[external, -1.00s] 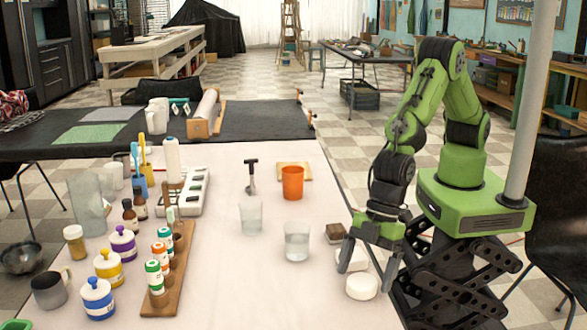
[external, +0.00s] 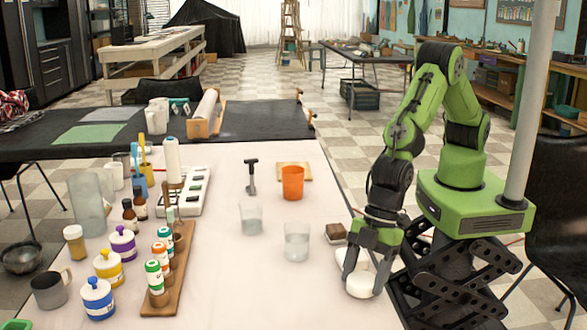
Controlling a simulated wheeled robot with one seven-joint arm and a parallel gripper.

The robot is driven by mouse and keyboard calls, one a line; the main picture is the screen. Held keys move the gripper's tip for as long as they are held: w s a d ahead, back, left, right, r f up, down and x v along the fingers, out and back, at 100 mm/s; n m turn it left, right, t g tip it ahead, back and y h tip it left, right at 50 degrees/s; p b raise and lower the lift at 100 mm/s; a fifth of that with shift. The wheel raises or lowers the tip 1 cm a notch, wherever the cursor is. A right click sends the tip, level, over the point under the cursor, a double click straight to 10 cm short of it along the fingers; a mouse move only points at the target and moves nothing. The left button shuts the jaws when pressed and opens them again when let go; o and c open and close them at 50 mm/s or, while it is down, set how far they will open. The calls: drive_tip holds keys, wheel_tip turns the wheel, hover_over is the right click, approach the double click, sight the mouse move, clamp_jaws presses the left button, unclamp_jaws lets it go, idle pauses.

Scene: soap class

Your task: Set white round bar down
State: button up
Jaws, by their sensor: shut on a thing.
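The white round bar (external: 360,284) is at the right front edge of the white table. My gripper (external: 363,281) points down over it with a finger on each side, shut on the bar. The bar appears to be at or very near the table surface; I cannot tell whether it touches. Part of its top is hidden by my gripper. Another pale piece lies just behind it, mostly hidden by my gripper.
A brown block (external: 335,233) lies behind my gripper. A clear cup (external: 297,242), another clear cup (external: 251,217) and an orange cup (external: 292,183) stand to the left. Paint jars and a wooden bottle rack (external: 181,265) stand further left. The table's front middle is clear.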

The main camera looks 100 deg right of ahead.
wheel_tip(320, 180, up, 10)
drive_tip(key=p, duration=0.2)
drive_tip(key=n+g+y+b, duration=0.1)
drive_tip(key=n+g+b, duration=0.1)
drive_tip(key=n+b, duration=0.25)
hover_over(297, 217)
drive_tip(key=d, duration=0.1)
drive_tip(key=f+b, duration=0.1)
drive_tip(key=f, duration=0.2)
drive_tip(key=f+b, duration=0.1)
drive_tip(key=f, duration=0.3)
drive_tip(key=f+b, duration=0.2)
drive_tip(key=f, duration=0.1)
drive_tip(key=shift+s+d+f, duration=0.15)
drive_tip(key=shift+d+f, duration=0.1)
drive_tip(key=shift+r, duration=0.15)
drive_tip(key=o, duration=0.7)
drive_tip(key=shift+f, duration=0.2)
drive_tip(key=o, duration=0.5)
